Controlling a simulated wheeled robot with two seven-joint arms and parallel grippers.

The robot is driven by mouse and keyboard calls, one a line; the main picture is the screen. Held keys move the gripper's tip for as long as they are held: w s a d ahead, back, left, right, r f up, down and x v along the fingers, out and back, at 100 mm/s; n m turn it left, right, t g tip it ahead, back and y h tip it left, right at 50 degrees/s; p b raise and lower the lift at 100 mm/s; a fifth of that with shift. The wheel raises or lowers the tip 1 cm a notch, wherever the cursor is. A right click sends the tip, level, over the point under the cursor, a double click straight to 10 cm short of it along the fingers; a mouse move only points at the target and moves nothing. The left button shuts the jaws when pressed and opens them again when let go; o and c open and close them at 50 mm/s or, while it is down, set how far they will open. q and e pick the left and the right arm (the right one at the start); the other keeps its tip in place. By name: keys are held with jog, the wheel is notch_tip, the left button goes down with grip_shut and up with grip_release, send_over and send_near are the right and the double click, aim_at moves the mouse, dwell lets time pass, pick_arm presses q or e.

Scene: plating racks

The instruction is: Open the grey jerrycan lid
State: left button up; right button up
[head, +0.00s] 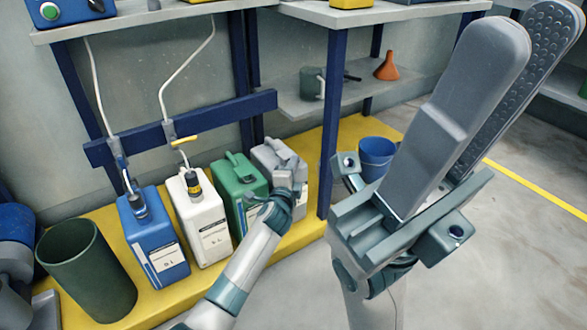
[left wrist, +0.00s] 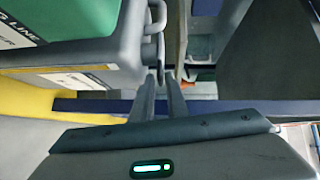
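The grey jerrycan (head: 298,196) stands at the right end of the row on the yellow platform. My right gripper (head: 500,75) is large in the foreground, fingers apart, empty.
The green (head: 238,185), white (head: 208,222) and blue (head: 155,238) jerrycans stand to the left, the green one close beside the grey. A dark green bin (head: 85,270) is at far left. A blue post (head: 330,130) and blue bucket (head: 376,158) are to the right.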

pick_arm(q)
grip_shut()
jog(key=shift+s+f, duration=0.1)
dwell(1.2)
dwell(0.3)
